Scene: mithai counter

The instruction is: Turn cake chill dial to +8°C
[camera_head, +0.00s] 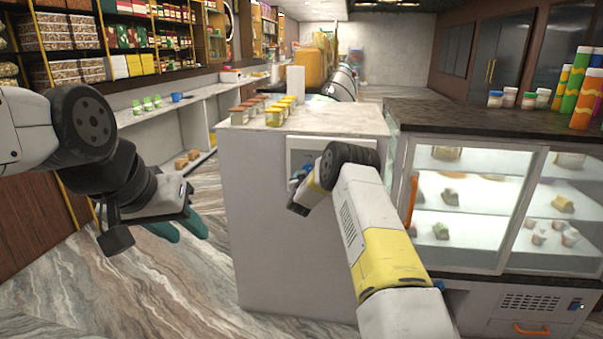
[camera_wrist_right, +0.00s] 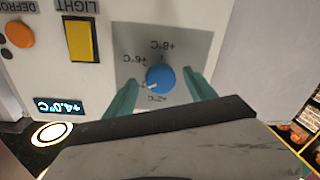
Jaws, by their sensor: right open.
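The blue cake chill dial (camera_wrist_right: 160,79) sits on a grey plate in the right wrist view, where the lettering appears upside down. Its pale pointer mark faces the lower left of the picture, away from the +8°C label at the top. A small display (camera_wrist_right: 59,106) reads +4.0°C. My right gripper (camera_wrist_right: 161,92) is open, with one teal finger on each side of the dial; I cannot tell whether they touch it. My left gripper (camera_head: 180,229) is open and empty over the floor.
A yellow LIGHT switch (camera_wrist_right: 81,39) and an orange DEFROST button (camera_wrist_right: 19,33) are beside the dial. Small jars (camera_head: 274,116) stand on the white counter top (camera_head: 335,118). A glass display case (camera_head: 470,200) stands on the right. The floor at left is clear.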

